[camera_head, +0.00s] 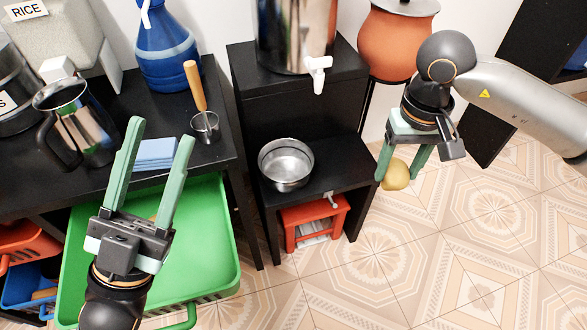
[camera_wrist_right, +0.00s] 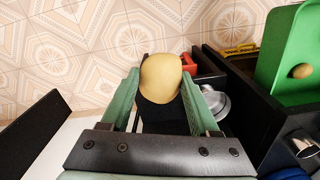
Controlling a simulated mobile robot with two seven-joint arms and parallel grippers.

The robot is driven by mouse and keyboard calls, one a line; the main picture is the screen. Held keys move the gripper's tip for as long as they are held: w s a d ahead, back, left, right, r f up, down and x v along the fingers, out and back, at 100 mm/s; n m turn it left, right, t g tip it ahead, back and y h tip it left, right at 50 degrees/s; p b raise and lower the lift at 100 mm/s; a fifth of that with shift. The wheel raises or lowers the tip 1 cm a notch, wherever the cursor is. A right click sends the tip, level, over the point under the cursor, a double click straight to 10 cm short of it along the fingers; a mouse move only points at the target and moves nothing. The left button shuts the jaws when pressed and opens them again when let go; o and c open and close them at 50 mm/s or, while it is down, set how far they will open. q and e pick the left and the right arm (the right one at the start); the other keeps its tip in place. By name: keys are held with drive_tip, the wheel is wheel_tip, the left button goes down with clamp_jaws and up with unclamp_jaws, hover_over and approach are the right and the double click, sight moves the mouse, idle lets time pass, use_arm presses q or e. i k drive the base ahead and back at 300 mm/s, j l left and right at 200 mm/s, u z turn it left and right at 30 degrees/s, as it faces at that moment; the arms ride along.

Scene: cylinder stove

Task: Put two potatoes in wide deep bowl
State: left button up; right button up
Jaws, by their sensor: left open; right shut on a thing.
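My right gripper (camera_head: 398,176) is shut on a yellowish potato (camera_head: 397,174), held in the air to the right of the black stand. The potato also shows between the fingers in the right wrist view (camera_wrist_right: 160,78). The wide metal bowl (camera_head: 286,164) sits upright on the stand's lower shelf, left of that gripper, and looks empty. It is partly hidden in the right wrist view (camera_wrist_right: 217,103). Another potato (camera_wrist_right: 301,71) lies in the green crate (camera_head: 212,255). My left gripper (camera_head: 161,132) is open and empty above the crate, covering part of it in the head view.
A metal dispenser with a white tap (camera_head: 318,72) stands above and behind the bowl. A black table (camera_head: 215,140) at left bears a metal pitcher (camera_head: 78,118), blue jug (camera_head: 166,50) and small handled cup (camera_head: 205,124). A red stool (camera_head: 315,222) is below. Floor at right is clear.

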sight(295, 175)
drive_tip(key=i+l, duration=0.1)
drive_tip(key=l, duration=0.25)
drive_tip(key=i+l, duration=0.1)
drive_tip(key=l, duration=0.25)
drive_tip(key=i+l, duration=0.1)
drive_tip(key=l, duration=0.2)
drive_tip(key=i+l, duration=0.1)
drive_tip(key=l, duration=0.25)
drive_tip(key=l+u, duration=0.15)
drive_tip(key=u, duration=0.3)
drive_tip(key=l+u, duration=0.2)
drive_tip(key=u, duration=1.5)
drive_tip(key=i+l, duration=0.05)
